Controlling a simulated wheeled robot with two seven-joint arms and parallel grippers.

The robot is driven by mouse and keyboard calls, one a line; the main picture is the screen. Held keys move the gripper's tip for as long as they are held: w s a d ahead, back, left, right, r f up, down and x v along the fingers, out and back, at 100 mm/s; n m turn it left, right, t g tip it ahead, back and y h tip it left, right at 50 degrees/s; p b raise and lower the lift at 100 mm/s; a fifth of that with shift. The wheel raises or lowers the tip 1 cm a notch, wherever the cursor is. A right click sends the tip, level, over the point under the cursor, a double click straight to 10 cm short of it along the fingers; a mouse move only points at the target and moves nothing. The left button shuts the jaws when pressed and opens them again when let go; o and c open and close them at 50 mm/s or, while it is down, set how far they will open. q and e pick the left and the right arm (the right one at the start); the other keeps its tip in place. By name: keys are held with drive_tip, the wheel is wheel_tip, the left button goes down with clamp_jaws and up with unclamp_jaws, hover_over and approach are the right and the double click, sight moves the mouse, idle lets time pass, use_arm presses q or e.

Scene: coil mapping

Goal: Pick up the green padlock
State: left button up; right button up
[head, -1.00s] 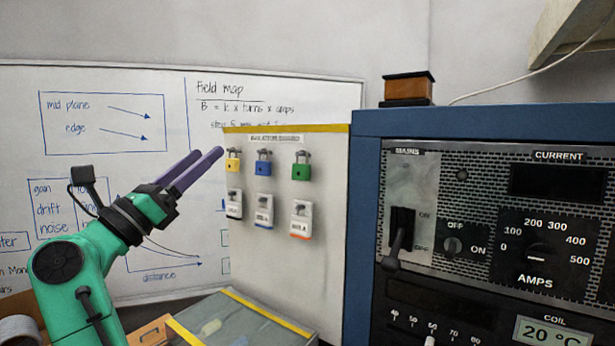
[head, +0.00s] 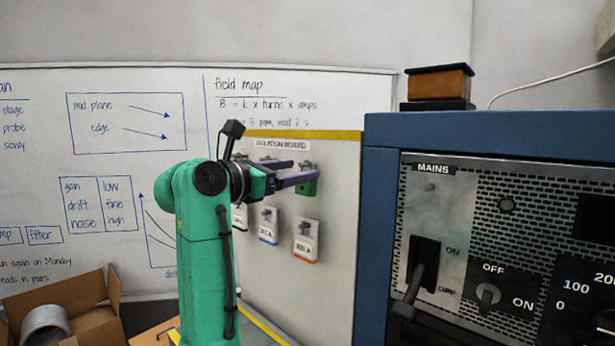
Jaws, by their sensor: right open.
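The green padlock (head: 309,189) hangs at the right end of the top row on the pale isolation board (head: 335,230). My right gripper (head: 305,169) is open, its purple fingers pointing right at the padlock. The fingertips overlap the upper part of the padlock in the picture, and the nearer finger covers part of it. The green body shows below that finger. I cannot tell whether the fingers touch it or stand around it. The yellow and blue padlocks are mostly hidden behind the gripper. My left gripper is not in view.
Tags hang in a lower row, among them a blue-edged tag (head: 268,226) and an orange-edged tag (head: 306,241). The blue power cabinet (head: 380,200) with switches stands close on the right. An open cardboard box (head: 95,325) is at lower left. A whiteboard (head: 120,190) is behind.

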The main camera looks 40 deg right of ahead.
drive_tip(key=shift+d+r, duration=0.25)
drive_tip(key=shift+d, duration=0.4)
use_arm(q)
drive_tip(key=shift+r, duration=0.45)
use_arm(e)
drive_tip(key=shift+d+f, duration=0.15)
drive_tip(key=shift+d, duration=0.15)
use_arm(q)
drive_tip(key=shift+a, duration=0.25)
use_arm(e)
clamp_jaws()
